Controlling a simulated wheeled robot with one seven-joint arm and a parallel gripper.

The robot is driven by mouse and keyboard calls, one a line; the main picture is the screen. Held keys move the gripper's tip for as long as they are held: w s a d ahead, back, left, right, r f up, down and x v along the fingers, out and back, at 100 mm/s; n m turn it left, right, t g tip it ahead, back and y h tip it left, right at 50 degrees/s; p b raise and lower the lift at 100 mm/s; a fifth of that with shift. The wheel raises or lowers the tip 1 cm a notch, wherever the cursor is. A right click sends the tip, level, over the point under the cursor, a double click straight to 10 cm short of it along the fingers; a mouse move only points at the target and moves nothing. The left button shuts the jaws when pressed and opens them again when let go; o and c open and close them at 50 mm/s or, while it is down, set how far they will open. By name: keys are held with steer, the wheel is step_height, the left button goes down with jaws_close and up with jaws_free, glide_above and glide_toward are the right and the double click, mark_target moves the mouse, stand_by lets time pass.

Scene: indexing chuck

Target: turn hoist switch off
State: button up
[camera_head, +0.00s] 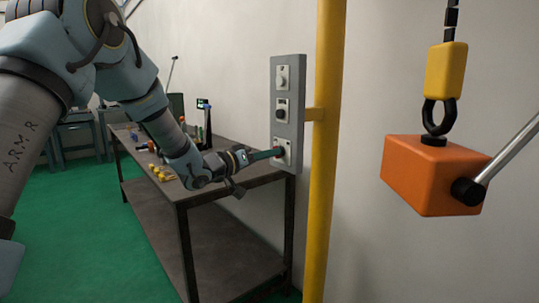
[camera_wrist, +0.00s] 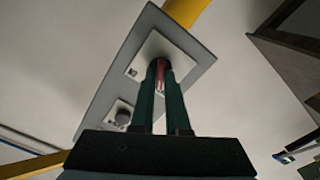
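A tall grey switch panel (camera_head: 288,100) is mounted upright at the yellow post, with three switches on white plates one above another. The lowest switch has a red handle (camera_wrist: 160,76) on its white plate. My gripper (camera_head: 276,153) reaches the panel from the left at this lowest switch. In the wrist view, my two dark green fingers (camera_wrist: 163,70) stand on either side of the red handle, with little or no gap. The fingertips hide most of the handle, so its exact angle is unclear. Labels are too small to read.
A yellow post (camera_head: 324,150) stands right of the panel. An orange block (camera_head: 430,175) hangs from a hook under a yellow hoist piece (camera_head: 446,70) at the right. A dark workbench (camera_head: 235,192) with small items lies below and behind my arm.

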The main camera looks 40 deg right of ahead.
steer(key=o, duration=0.4)
steer(key=shift+a, duration=0.1)
steer(key=a+b, duration=0.1)
steer(key=a, duration=0.2)
steer(key=a+b, duration=0.1)
steer(key=a, duration=0.6)
steer(key=shift+w+a+b, duration=0.35)
steer(key=shift+b, duration=0.05)
